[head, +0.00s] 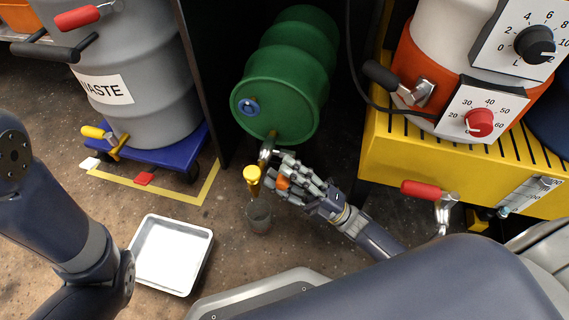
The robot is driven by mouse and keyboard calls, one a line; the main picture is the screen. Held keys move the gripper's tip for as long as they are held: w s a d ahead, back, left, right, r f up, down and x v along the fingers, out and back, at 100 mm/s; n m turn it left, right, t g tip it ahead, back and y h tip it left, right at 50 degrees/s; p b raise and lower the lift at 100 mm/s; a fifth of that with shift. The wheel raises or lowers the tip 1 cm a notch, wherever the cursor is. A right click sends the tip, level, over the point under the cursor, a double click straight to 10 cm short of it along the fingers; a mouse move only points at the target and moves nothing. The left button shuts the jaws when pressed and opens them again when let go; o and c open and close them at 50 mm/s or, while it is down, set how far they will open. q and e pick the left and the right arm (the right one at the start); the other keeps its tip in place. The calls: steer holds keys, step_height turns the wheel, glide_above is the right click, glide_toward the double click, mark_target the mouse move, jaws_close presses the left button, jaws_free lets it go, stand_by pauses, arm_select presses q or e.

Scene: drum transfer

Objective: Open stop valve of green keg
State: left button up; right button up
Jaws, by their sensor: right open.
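The green keg (282,90) lies on its side in the upper middle, its round end facing me. A blue cap (249,106) sits on that end. At the lower edge of the end, a metal tap with a yellow stop-valve handle (253,174) sticks out toward me. My right gripper (272,168) is open, with its fingers close to the right of the tap and yellow handle. I cannot tell whether it touches them. My left arm comes in at the left, but its gripper is out of view.
A grey cup (258,215) stands on the floor below the tap. A white tray (207,258) lies to its left. A grey waste drum (150,95) on a blue dolly (160,154) stands at the left. A yellow machine base (385,160) with a red-handled valve (420,190) bounds the right.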

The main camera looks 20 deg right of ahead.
step_height(320, 180, up, 10)
steer(key=shift+f, duration=0.15)
stand_by(0.3)
